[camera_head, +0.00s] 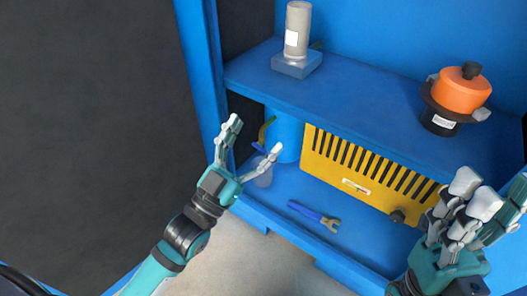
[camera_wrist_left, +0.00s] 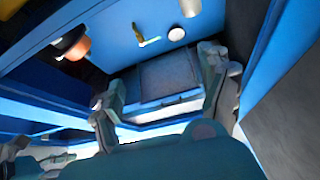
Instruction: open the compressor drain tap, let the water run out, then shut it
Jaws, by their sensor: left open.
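My left gripper (camera_head: 256,134) is open, its two fingers spread in front of the lower shelf's left end. Behind and between the fingers is a small yellowish pipe (camera_head: 266,130) with a blue part (camera_head: 258,147) at its lower end, seemingly the drain tap; whether its lever is open or shut cannot be told. A blue tank (camera_head: 287,138) stands just right of it. A translucent cup (camera_head: 262,176) sits below the tap, partly hidden by a finger; no water shows. In the left wrist view the open fingers (camera_wrist_left: 162,80) hold nothing. My right gripper (camera_head: 478,192) is at the right; its jaw state is unclear.
A yellow slotted housing (camera_head: 356,165) fills the lower shelf. A blue-handled wrench (camera_head: 314,216) lies in front. The upper shelf (camera_head: 350,91) holds a grey cylinder (camera_head: 297,27) on a block and an orange-topped pot (camera_head: 461,94). A blue post (camera_head: 205,90) stands at left.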

